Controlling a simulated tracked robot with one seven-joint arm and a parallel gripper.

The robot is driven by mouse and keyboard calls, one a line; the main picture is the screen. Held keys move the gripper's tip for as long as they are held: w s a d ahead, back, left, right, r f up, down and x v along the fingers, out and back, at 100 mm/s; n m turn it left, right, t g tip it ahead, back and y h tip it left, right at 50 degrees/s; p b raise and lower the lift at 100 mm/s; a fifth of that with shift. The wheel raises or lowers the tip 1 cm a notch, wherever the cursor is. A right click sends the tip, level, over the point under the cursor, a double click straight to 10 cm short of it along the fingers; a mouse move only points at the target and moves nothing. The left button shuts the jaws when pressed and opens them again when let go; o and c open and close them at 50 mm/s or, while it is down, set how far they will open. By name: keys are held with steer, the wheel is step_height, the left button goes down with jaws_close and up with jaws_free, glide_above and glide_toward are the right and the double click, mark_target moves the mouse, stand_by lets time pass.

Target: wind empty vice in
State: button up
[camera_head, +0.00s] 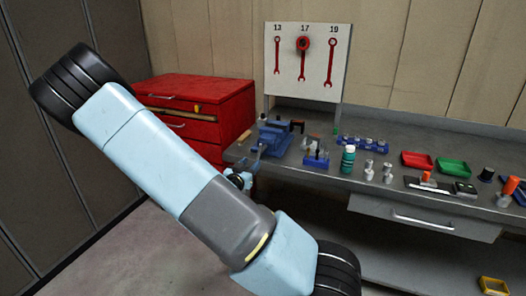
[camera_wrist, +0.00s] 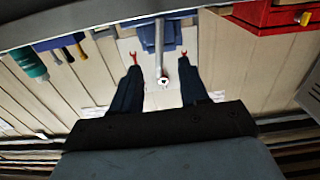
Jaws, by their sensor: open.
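The blue vice (camera_head: 272,138) stands at the left end of the grey workbench. Small tools close around it make its jaws hard to see, so I cannot tell how far apart they are. The wrist view is upside down, and there the vice (camera_wrist: 167,37) shows at the top middle. A grey rod (camera_wrist: 158,45) extends from it toward my gripper and ends in a pale round end (camera_wrist: 162,81). My gripper (camera_wrist: 163,72) is open, with one dark finger on each side of the rod's end; neither visibly touches it. In the head view my arm crosses the picture's left half.
A red tool cabinet (camera_head: 195,108) stands left of the bench. A wrench board (camera_head: 305,60) rises behind the vice. Right of the vice are a blue tool block (camera_head: 316,160), a green bottle (camera_head: 348,159), metal parts, and red (camera_head: 417,159) and green (camera_head: 452,167) trays.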

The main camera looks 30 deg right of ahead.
mark_target(262, 150)
steer(key=x, duration=1.1)
steer(key=shift+w+d, duration=0.25)
steer(key=shift+c, duration=0.3)
jaws_close()
steer(key=shift+d, duration=0.1)
